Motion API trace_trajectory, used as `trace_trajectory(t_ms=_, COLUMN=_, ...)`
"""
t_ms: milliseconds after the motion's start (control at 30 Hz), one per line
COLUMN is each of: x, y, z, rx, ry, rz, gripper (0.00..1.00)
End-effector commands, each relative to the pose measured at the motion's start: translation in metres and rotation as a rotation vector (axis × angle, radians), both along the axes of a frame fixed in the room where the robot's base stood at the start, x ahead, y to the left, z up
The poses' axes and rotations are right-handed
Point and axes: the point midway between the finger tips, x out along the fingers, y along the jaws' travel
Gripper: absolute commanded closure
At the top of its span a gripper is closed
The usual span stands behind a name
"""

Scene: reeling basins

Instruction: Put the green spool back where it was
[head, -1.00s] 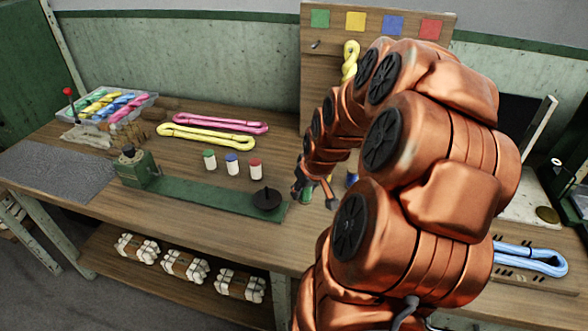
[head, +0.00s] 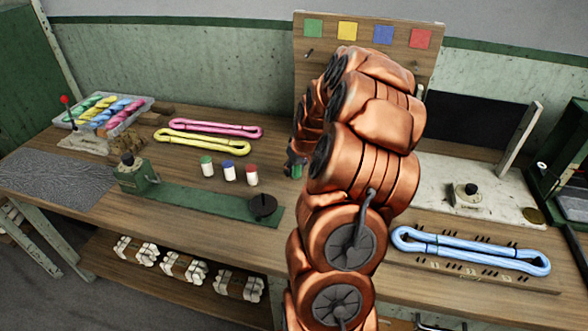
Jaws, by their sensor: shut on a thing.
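My gripper (head: 294,164) shows only in part at the left edge of my copper-coloured arm, over the middle of the bench. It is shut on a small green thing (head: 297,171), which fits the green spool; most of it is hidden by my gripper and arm. Whether it touches the bench top, I cannot tell. Three small white containers with a green cap (head: 207,167), a blue cap (head: 229,171) and a red cap (head: 252,176) stand in a row to the left.
A green tool rail (head: 200,199) with a black disc lies in front of the capped containers. Pink (head: 216,128) and yellow (head: 190,144) skeins lie behind them. A blue skein (head: 470,252) rests on a pegged board at right. A peg board (head: 311,75) stands behind my arm.

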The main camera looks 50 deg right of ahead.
Motion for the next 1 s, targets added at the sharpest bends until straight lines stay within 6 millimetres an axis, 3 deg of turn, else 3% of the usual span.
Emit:
trace_trajectory(t_ms=233, x=0.015, y=-0.014, z=0.0, rx=-0.002, ry=0.0, rz=0.0, gripper=1.0)
trace_trajectory(t_ms=467, x=0.016, y=-0.015, z=-0.009, rx=-0.001, ry=0.001, rz=0.001, gripper=1.0)
trace_trajectory(t_ms=733, x=0.015, y=-0.014, z=-0.034, rx=-0.001, ry=0.001, rz=0.0, gripper=1.0)
trace_trajectory(t_ms=1000, x=0.016, y=-0.015, z=-0.037, rx=-0.002, ry=0.0, rz=0.0, gripper=1.0)
